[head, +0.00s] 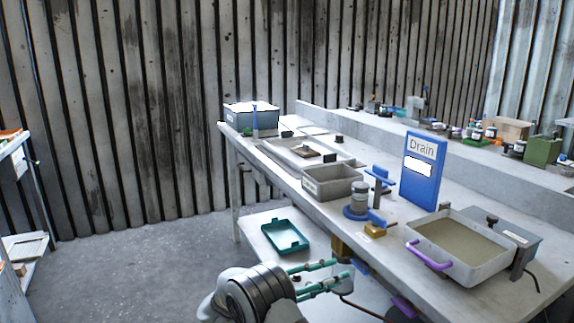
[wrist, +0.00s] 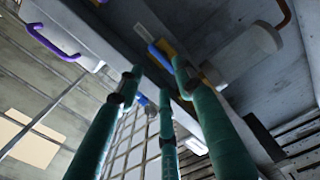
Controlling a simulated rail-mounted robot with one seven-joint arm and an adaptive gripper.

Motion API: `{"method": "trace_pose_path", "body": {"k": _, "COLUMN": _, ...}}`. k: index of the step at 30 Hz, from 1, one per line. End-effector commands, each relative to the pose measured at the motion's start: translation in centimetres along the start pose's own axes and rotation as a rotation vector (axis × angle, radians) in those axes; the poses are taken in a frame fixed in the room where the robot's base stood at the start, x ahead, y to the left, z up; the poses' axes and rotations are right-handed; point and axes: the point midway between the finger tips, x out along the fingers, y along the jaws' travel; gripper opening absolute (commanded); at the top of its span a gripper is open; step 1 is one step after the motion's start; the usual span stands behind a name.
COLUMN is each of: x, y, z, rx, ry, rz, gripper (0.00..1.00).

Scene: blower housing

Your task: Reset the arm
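My gripper (head: 331,273) shows at the bottom middle of the head view, with teal fingers pointing right toward the front edge of the workbench (head: 292,179). It is below the bench top, beside the lower shelf. In the wrist view, several long teal fingers of my gripper (wrist: 158,77) stand apart with nothing between them. It looks open and empty. The grey, ringed wrist of my arm bends low in front of the bench; the rest of the arm is out of view.
A teal tray (head: 285,249) lies on the lower shelf. On the bench stand a grey bin (head: 334,194), a blue Drain sign (head: 434,150), a filled basin (head: 480,274) with a purple handle (head: 428,257), and a yellow-brown block (head: 375,230). Floor (head: 130,260) at left is clear.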

Motion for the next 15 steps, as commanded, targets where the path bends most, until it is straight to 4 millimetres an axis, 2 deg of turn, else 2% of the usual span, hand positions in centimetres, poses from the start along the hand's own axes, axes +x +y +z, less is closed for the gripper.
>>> {"method": "trace_pose_path", "body": {"k": 6, "x": -4.9, "y": 0.0, "z": 0.0, "rx": 0.001, "ry": 0.002, "rz": -0.001, "gripper": 0.36}}
{"method": "trace_pose_path", "body": {"k": 15, "x": 1.9, "y": 0.0, "z": 0.1, "rx": -0.002, "ry": -0.005, "rz": 0.0, "gripper": 0.36}}
